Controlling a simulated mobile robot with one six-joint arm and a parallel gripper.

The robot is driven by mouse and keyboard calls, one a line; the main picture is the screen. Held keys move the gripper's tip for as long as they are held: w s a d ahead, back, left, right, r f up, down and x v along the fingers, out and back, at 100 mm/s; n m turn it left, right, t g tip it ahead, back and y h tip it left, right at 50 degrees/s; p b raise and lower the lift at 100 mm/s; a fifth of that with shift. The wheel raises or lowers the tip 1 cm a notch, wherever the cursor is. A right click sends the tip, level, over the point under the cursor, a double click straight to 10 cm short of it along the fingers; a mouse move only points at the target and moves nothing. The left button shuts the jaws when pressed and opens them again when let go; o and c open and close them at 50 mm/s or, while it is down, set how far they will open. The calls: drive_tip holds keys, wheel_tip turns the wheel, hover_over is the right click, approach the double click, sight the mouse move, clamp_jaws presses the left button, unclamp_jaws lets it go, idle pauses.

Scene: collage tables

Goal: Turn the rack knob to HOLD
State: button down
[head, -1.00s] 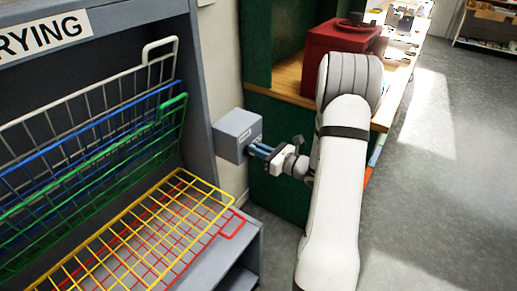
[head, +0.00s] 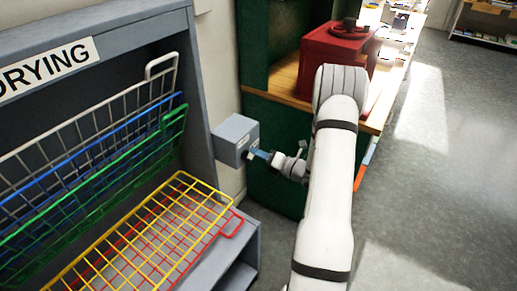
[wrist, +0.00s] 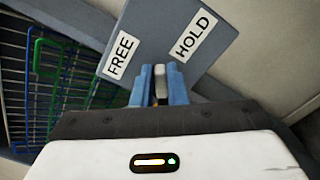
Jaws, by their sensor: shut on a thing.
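The grey knob box (head: 232,138) is mounted beside the drying rack (head: 196,60). In the wrist view its face (wrist: 165,25) carries a FREE label (wrist: 121,54) on the left and a HOLD label (wrist: 194,37) on the right, both tilted. My gripper (head: 257,155) reaches the box from the right. Its blue fingers (wrist: 158,90) are shut on the pale knob (wrist: 160,73), whose tip shows between them. The knob's tip lies between the two labels in the wrist view; the rest of it is hidden by the fingers.
Coloured wire shelves fill the rack, and a yellow one (head: 160,225) juts out towards the front below the box. A green cabinet (head: 275,185) with a wooden top and a red box (head: 335,60) stands behind my arm. Floor is clear at right.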

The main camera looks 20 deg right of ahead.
drive_tip(key=shift+w+d+f+m+p, duration=0.1)
drive_tip(key=shift+f+m+p, duration=0.15)
drive_tip(key=shift+m+p, duration=0.65)
drive_tip(key=shift+d+f+m+p, duration=0.1)
drive_tip(key=shift+f+m+p, duration=0.1)
drive_tip(key=shift+m, duration=1.3)
drive_tip(key=shift+w+d+f+m+p, duration=0.1)
drive_tip(key=shift+f+m+p, duration=0.15)
drive_tip(key=shift+m+p, duration=0.65)
drive_tip(key=shift+m+b, duration=0.3)
drive_tip(key=shift+m, duration=0.1)
drive_tip(key=c, duration=1.4)
unclamp_jaws()
drive_tip(key=shift+f, duration=0.1)
drive_tip(key=shift+c, duration=0.2)
drive_tip(key=shift+s, duration=0.1)
drive_tip(key=b+v, duration=0.1)
drive_tip(key=v, duration=0.6)
drive_tip(key=shift+s+d+b, duration=0.2)
drive_tip(key=shift+s+b, duration=0.05)
drive_tip(key=shift+b, duration=0.05)
